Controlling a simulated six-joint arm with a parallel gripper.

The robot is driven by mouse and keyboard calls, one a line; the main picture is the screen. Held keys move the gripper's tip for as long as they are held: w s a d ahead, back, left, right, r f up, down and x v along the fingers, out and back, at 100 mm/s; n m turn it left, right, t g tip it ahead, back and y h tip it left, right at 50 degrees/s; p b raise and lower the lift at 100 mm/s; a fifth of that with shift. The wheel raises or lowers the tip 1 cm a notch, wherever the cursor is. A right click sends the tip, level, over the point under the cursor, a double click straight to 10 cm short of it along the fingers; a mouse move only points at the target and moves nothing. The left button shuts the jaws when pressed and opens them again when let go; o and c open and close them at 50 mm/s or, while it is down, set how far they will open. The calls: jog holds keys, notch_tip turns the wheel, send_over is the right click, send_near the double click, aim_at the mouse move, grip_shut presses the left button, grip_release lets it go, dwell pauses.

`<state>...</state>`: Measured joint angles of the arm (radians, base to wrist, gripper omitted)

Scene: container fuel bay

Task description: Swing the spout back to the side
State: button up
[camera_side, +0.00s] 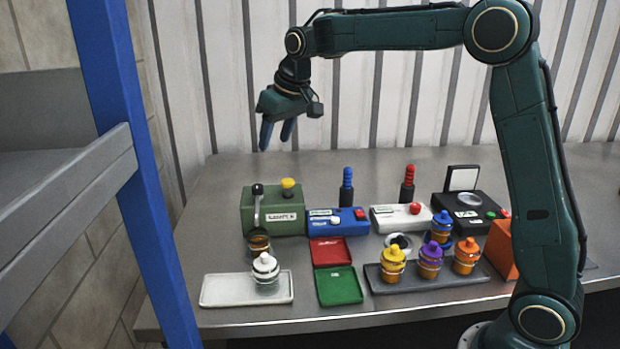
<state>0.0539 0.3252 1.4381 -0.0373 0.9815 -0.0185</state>
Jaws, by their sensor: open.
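The spout (257,212) is a thin grey tube on the front of the green dispenser box (287,217). A black knob (257,189) tops it, and a yellow button (288,184) sits to the knob's right on the box. The spout hangs down over a jar with amber contents (258,243). I cannot tell if the spout's lower end touches the jar. My gripper (277,135) is open and empty, pointing down, in the picture above the knob and apart from it.
A white tray (215,290) holds a white-capped jar (265,268). Red (330,251) and green (339,286) trays lie right of it. Blue (337,221) and white (400,217) boxes stand behind. A dark tray (425,282) holds capped jars. A blue post (135,170) stands at left.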

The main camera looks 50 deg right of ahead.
aim_at(257, 186)
jog(key=shift+w+d+f, duration=0.1)
jog(key=shift+w+f, duration=0.15)
jog(key=shift+w, duration=0.2)
jog(key=shift+w+d+f, duration=0.1)
jog(key=shift+w+f, duration=0.1)
jog(key=shift+w, duration=0.25)
jog(key=shift+f, duration=0.15)
jog(key=x, duration=1.3)
jog(key=shift+w+f, duration=0.1)
jog(key=shift+f, duration=0.15)
grip_shut()
